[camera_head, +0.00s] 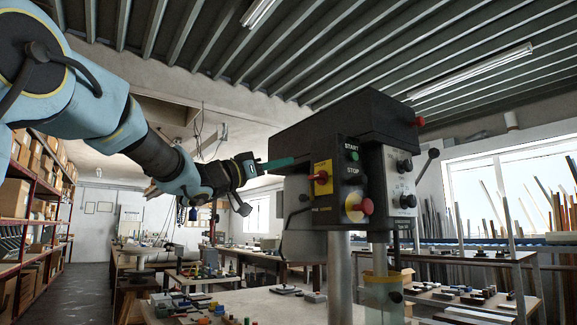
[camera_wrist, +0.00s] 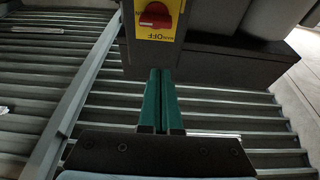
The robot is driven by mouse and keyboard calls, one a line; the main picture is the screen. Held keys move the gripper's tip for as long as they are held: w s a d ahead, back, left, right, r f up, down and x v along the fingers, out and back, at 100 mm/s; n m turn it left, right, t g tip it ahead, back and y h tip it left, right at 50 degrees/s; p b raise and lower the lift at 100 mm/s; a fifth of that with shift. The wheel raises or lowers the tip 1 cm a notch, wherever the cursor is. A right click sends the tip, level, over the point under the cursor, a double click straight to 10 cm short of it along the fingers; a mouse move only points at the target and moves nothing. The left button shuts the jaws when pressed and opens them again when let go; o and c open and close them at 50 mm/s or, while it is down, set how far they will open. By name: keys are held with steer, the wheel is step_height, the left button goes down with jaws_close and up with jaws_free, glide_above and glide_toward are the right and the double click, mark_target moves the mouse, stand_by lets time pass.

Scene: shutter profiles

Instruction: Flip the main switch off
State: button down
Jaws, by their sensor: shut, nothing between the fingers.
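The main switch (camera_head: 321,178) is a red knob on a yellow plate, on the left part of the front of a black drill press head (camera_head: 345,125). In the wrist view the red knob (camera_wrist: 154,15) is at the top edge, partly cut off, with "OFF" lettering on the plate below it. My gripper (camera_head: 292,161) has green fingers, pressed together and empty. In the head view their tips are just left of and slightly above the switch. In the wrist view the fingertips (camera_wrist: 160,72) are below the plate. I see no clear contact with the knob.
Beside the switch are a green start button (camera_head: 354,156) and a red stop knob (camera_head: 364,206) on a yellow disc. A metal column (camera_head: 340,275) stands below the head. A workbench (camera_head: 265,305) with small parts spreads beneath. Shelves (camera_head: 40,190) stand at left.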

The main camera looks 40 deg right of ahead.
step_height(320, 180, up, 3)
steer(key=p, duration=0.3)
glide_above(318, 177)
steer(key=w, duration=0.3)
steer(key=shift+a, duration=0.3)
steer(key=f, duration=0.3)
steer(key=shift+a, duration=0.2)
steer(key=shift+f, duration=0.65)
